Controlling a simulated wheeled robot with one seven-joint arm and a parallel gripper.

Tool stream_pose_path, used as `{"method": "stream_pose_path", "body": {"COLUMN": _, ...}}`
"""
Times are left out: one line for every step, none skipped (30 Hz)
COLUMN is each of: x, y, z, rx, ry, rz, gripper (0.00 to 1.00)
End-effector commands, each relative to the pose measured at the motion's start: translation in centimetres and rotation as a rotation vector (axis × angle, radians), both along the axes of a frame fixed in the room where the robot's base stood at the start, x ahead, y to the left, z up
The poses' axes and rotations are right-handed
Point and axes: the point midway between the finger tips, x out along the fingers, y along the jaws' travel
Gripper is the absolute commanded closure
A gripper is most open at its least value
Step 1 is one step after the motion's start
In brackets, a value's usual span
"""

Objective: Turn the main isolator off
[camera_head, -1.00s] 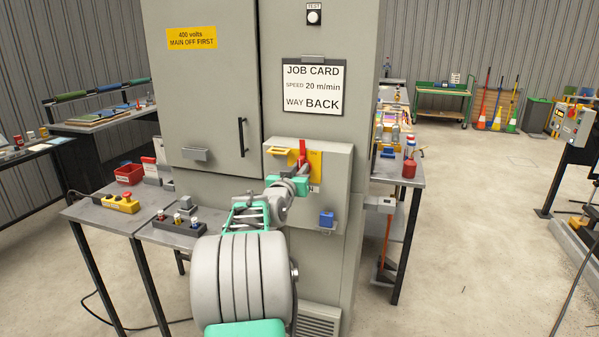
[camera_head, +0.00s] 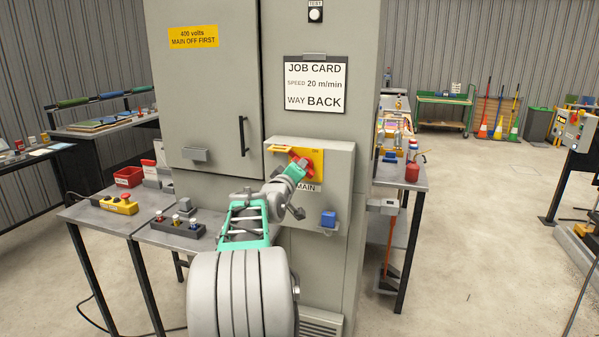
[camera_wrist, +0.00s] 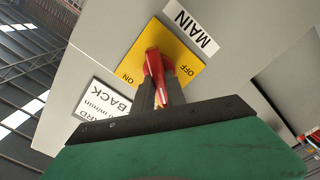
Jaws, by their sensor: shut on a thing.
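The main isolator has a red handle (camera_head: 297,156) on a yellow plate (camera_head: 317,161), on the grey box above the MAIN label (camera_head: 306,187). In the wrist view the red handle (camera_wrist: 153,62) lies between the ON and OFF marks on the yellow plate (camera_wrist: 184,62). My gripper (camera_head: 296,171) is at the handle in the head view. In the wrist view my gripper's dark fingers (camera_wrist: 160,97) are shut on the handle, one on each side. The fingers cover part of it.
A blue block-shaped part (camera_head: 328,218) sticks out low on the box, right of my wrist. A side table (camera_head: 147,225) with a yellow button box (camera_head: 116,204) stands left. Another table (camera_head: 402,176) stands right of the cabinet. Open floor lies further right.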

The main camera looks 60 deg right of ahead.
Motion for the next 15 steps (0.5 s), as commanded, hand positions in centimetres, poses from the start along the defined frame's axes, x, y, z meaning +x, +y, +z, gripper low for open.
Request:
{"method": "stream_pose_path", "body": {"x": 0.04, "y": 0.02, "z": -0.18, "rx": -0.005, "ry": 0.042, "rz": 0.0, "gripper": 1.0}}
{"method": "stream_pose_path", "body": {"x": 0.04, "y": 0.02, "z": -0.19, "rx": -0.01, "ry": 0.069, "rz": 0.0, "gripper": 1.0}}
{"method": "stream_pose_path", "body": {"x": 0.06, "y": 0.02, "z": -0.22, "rx": -0.015, "ry": 0.107, "rz": 0.0, "gripper": 1.0}}
{"method": "stream_pose_path", "body": {"x": 0.07, "y": 0.01, "z": -0.22, "rx": -0.02, "ry": 0.136, "rz": 0.0, "gripper": 1.0}}
{"method": "stream_pose_path", "body": {"x": 0.08, "y": 0.01, "z": -0.24, "rx": -0.024, "ry": 0.163, "rz": 0.0, "gripper": 1.0}}
{"method": "stream_pose_path", "body": {"x": 0.09, "y": 0.01, "z": -0.24, "rx": -0.03, "ry": 0.201, "rz": 0.0, "gripper": 1.0}}
{"method": "stream_pose_path", "body": {"x": 0.1, "y": 0.02, "z": -0.26, "rx": -0.035, "ry": 0.228, "rz": 0.0, "gripper": 1.0}}
{"method": "stream_pose_path", "body": {"x": 0.1, "y": 0.02, "z": -0.27, "rx": -0.039, "ry": 0.255, "rz": 0.0, "gripper": 1.0}}
{"method": "stream_pose_path", "body": {"x": 0.11, "y": 0.02, "z": -0.29, "rx": -0.045, "ry": 0.292, "rz": 0.0, "gripper": 1.0}}
{"method": "stream_pose_path", "body": {"x": 0.11, "y": 0.02, "z": -0.3, "rx": -0.049, "ry": 0.317, "rz": 0.0, "gripper": 1.0}}
{"method": "stream_pose_path", "body": {"x": 0.12, "y": 0.02, "z": -0.32, "rx": -0.053, "ry": 0.342, "rz": 0.0, "gripper": 1.0}}
{"method": "stream_pose_path", "body": {"x": 0.13, "y": 0.02, "z": -0.34, "rx": -0.058, "ry": 0.375, "rz": 0.0, "gripper": 1.0}}
{"method": "stream_pose_path", "body": {"x": 0.13, "y": 0.02, "z": -0.35, "rx": -0.062, "ry": 0.398, "rz": 0.0, "gripper": 1.0}}
{"method": "stream_pose_path", "body": {"x": 0.12, "y": 0.02, "z": -0.37, "rx": -0.065, "ry": 0.422, "rz": 0.0, "gripper": 1.0}}
{"method": "stream_pose_path", "body": {"x": 0.13, "y": 0.02, "z": -0.39, "rx": -0.069, "ry": 0.451, "rz": 0.0, "gripper": 1.0}}
